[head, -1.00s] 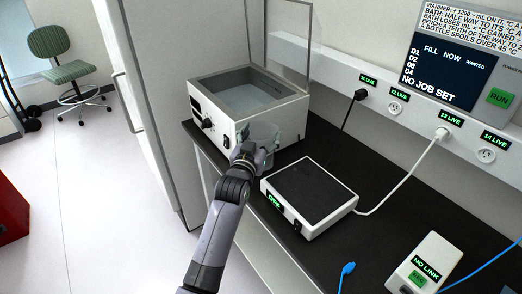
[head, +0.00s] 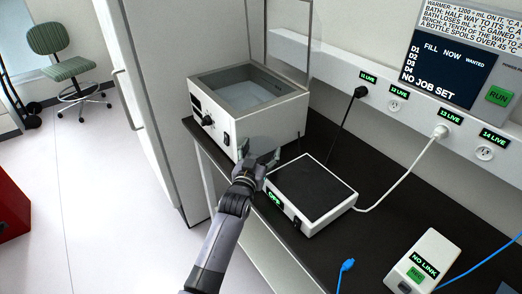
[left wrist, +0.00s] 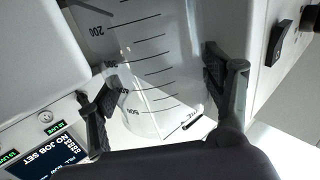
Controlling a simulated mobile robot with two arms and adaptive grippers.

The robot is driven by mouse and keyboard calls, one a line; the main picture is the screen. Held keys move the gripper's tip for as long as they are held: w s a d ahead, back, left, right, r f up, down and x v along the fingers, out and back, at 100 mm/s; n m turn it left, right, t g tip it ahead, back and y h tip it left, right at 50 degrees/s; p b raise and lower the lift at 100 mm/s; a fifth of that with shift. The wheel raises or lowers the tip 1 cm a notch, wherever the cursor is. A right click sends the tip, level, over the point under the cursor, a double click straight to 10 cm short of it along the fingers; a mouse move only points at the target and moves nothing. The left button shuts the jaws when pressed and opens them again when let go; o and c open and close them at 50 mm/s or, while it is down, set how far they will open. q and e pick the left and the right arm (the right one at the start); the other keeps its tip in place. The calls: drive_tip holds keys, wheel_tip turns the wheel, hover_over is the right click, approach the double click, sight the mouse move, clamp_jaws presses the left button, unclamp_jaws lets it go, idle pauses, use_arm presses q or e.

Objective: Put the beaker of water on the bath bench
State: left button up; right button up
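The beaker (head: 260,148) is clear glass. In the head view it stands between the front of the water bath (head: 266,117) and the dark-topped plate unit (head: 312,190), over the bath bench (head: 213,150). I cannot tell whether its base touches the bench. In the left wrist view the beaker (left wrist: 150,60) shows printed volume marks; the water level is unclear. My left gripper (head: 257,160) has one finger on each side of the beaker, and the pads appear against the glass. It also shows in the left wrist view (left wrist: 162,92). My right gripper is not in view.
The plate unit reads OFF. A white box reading NO LINK (head: 424,262) and a blue cable end (head: 347,265) lie farther right on the bench. A socket rail (head: 385,97) and a display (head: 447,70) line the wall.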

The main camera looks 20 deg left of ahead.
use_arm(q)
drive_tip(key=shift+o, duration=0.2)
drive_tip(key=shift+r, duration=0.1)
drive_tip(key=s+b, duration=0.1)
drive_tip(key=s, duration=1.1)
drive_tip(key=shift+b, duration=0.4)
drive_tip(key=shift+r, duration=0.1)
drive_tip(key=shift+c, duration=0.5)
